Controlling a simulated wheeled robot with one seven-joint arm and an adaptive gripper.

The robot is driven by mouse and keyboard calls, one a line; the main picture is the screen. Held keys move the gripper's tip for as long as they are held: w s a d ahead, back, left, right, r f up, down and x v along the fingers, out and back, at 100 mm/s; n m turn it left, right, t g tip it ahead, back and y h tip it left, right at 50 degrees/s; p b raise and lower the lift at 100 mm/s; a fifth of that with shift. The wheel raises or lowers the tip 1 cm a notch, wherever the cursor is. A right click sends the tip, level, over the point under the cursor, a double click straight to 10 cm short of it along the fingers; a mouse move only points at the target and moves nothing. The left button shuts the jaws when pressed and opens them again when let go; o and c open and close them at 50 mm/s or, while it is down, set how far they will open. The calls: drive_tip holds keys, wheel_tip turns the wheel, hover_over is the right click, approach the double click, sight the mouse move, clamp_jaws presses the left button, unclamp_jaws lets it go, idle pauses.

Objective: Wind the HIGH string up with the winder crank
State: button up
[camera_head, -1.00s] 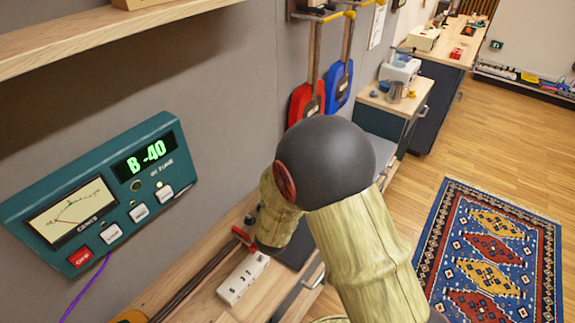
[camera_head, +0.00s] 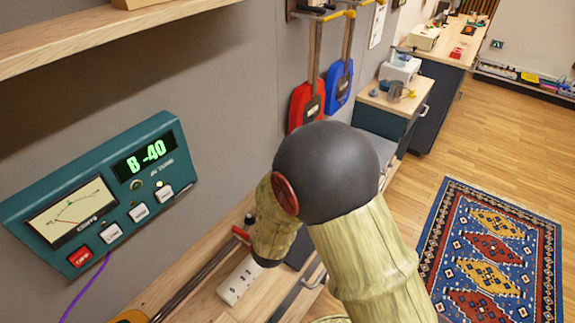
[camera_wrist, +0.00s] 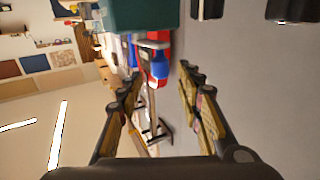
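The teal tuner box (camera_head: 105,195) on the wall reads "B -40" on its green display (camera_head: 145,160). Its needle dial (camera_head: 72,212) is at the left. A long dark neck-like part (camera_head: 195,278) lies along the bench below, with a small red piece (camera_head: 241,234) at its far end. I cannot tell whether this red piece is the winder crank, and no HIGH label is readable. In the wrist view my gripper (camera_wrist: 162,80) is open, with nothing seen held between its fingers. The head view hides it behind my arm.
A white block with dark marks (camera_head: 241,279) sits on the wooden bench (camera_head: 178,310). A wooden shelf (camera_head: 95,38) projects above the tuner. Red (camera_head: 305,106) and blue (camera_head: 339,86) instruments hang on the wall. A patterned rug (camera_head: 490,255) lies on the floor at right.

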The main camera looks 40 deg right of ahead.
drive_tip(key=v, duration=0.8)
drive_tip(key=shift+s+a, duration=0.2)
drive_tip(key=shift+a, duration=0.05)
drive_tip(key=shift+w, duration=0.1)
drive_tip(key=w+a+y, duration=0.3)
drive_tip(key=w+a+r+y, duration=0.1)
drive_tip(key=shift+w+a+n, duration=0.2)
drive_tip(key=shift+w+n, duration=0.1)
drive_tip(key=shift+w, duration=0.1)
drive_tip(key=a+r+n+g+y, duration=0.1)
drive_tip(key=a+r+n+y, duration=0.35)
drive_tip(key=a+y, duration=0.5)
drive_tip(key=s+r+n+g, duration=0.1)
drive_tip(key=s+r+g, duration=0.1)
drive_tip(key=s, duration=0.9)
drive_tip(key=s+d+r+n+g+h, duration=0.1)
drive_tip(key=s+r+n+g, duration=0.1)
drive_tip(key=s, duration=0.8)
drive_tip(key=r+g, duration=0.1)
drive_tip(key=g, duration=0.1)
drive_tip(key=shift+s+r+g, duration=0.2)
drive_tip(key=shift+s+g, duration=0.1)
drive_tip(key=shift+s, duration=0.05)
